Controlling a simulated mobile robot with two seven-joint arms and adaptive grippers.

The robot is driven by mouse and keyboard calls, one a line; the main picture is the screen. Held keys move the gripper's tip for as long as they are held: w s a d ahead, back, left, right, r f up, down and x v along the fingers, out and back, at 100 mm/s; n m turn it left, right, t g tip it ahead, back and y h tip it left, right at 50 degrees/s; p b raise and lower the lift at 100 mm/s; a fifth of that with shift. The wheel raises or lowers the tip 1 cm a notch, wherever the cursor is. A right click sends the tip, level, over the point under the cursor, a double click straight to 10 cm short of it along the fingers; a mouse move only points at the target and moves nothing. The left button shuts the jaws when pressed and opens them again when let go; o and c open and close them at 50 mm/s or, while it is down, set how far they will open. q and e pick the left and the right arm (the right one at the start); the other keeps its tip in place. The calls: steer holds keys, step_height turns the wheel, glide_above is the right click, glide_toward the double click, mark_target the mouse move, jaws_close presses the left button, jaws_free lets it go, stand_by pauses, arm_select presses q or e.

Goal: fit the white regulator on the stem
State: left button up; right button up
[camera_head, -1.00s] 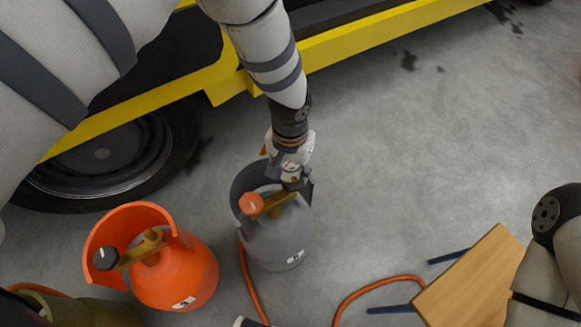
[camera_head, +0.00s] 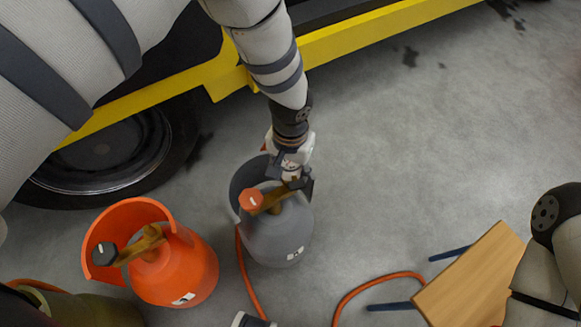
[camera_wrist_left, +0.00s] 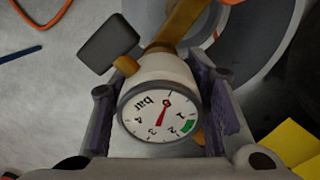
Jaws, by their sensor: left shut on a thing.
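My left gripper (camera_head: 297,180) is at the right side of the grey cylinder's top in the head view. In the left wrist view it (camera_wrist_left: 158,108) is shut on the white regulator (camera_wrist_left: 160,75), one finger on each side. The regulator's round gauge, with a red needle and green mark, faces the wrist camera. A brass valve stem (camera_wrist_left: 182,22) lies right behind the regulator; I cannot tell whether they are joined. The grey cylinder (camera_head: 276,235) stands upright with a brass valve (camera_head: 272,201) and an orange knob (camera_head: 251,199).
An orange cylinder (camera_head: 178,272) with a dark knob stands to the left. A vehicle with a yellow rail (camera_head: 370,38) and a tyre (camera_head: 103,160) is behind. An orange hose (camera_head: 365,288) and a wooden-topped stool (camera_head: 470,275) are at the lower right.

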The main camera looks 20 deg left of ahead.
arm_select(q)
steer(key=shift+f+b, duration=0.5)
steer(key=shift+f, duration=0.2)
stand_by(0.5)
steer(key=o, duration=1.2)
steer(key=shift+o, duration=0.2)
